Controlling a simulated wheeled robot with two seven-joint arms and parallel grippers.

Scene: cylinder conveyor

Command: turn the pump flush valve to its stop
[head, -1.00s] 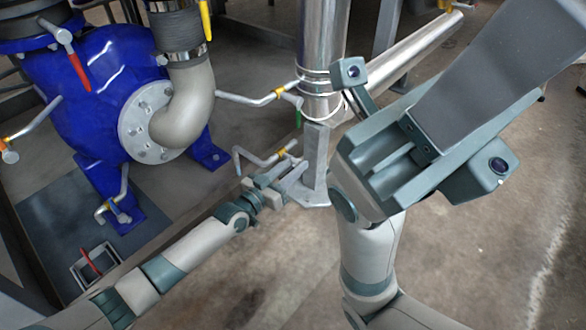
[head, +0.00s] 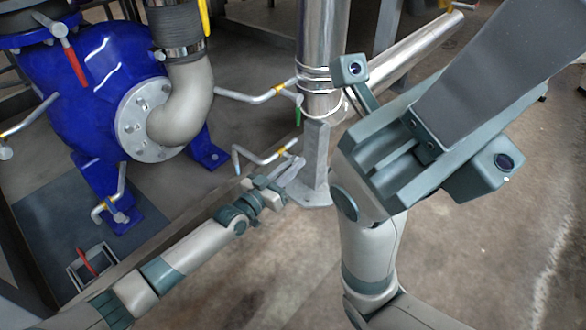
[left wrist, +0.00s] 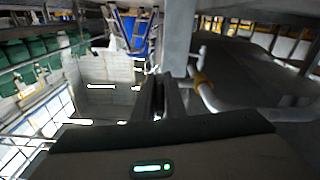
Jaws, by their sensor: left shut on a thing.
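A thin bent pipe with a yellow band (head: 281,151) runs beside the upright grey post (head: 316,165); a small grey lever (head: 293,169) shows at its end, which I take for the flush valve's handle. My left gripper (head: 277,183) is shut on this lever, reaching in from the lower left. In the left wrist view my dark fingers (left wrist: 162,98) are close together beside the pipe's yellow band (left wrist: 202,82). The exact grip is too small and partly hidden to see. My right arm's wrist fills the right foreground; its fingertips do not show.
The blue pump (head: 95,90) with its red lever (head: 76,66) stands at the upper left. Another yellow-banded thin pipe (head: 250,97) juts out above. The floor to the lower middle is clear.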

